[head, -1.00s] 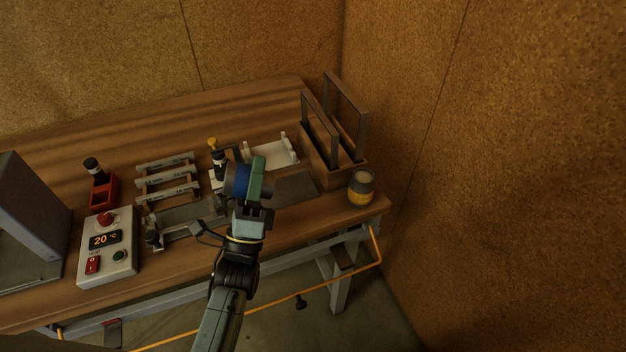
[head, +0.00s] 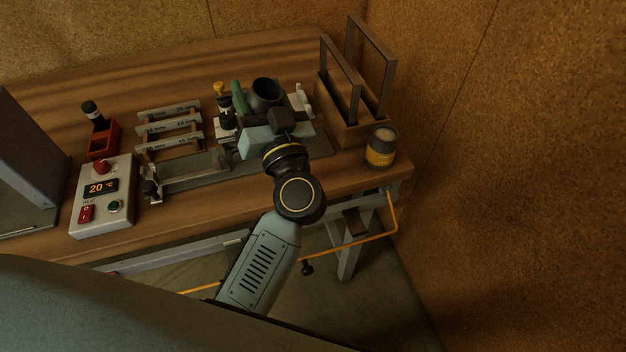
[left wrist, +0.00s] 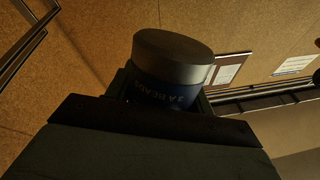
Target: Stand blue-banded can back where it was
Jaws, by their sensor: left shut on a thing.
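The blue-banded can (head: 266,90) is in my left gripper (head: 262,106), over the right part of the bench in the head view. Its dark round end faces up toward the head camera, and the blue band is hidden there. The left wrist view shows the can (left wrist: 172,58) close up, with a grey end and a blue band with lettering, between the fingers. I cannot tell whether its base touches anything. My right gripper is not in view.
A can with a yellow band (head: 381,148) stands near the bench's right front corner. A wooden rack with upright frames (head: 348,125) is just behind it. Slotted gauge bars (head: 169,128), a control box showing 20 °C (head: 103,197) and a red holder (head: 103,140) stand to the left.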

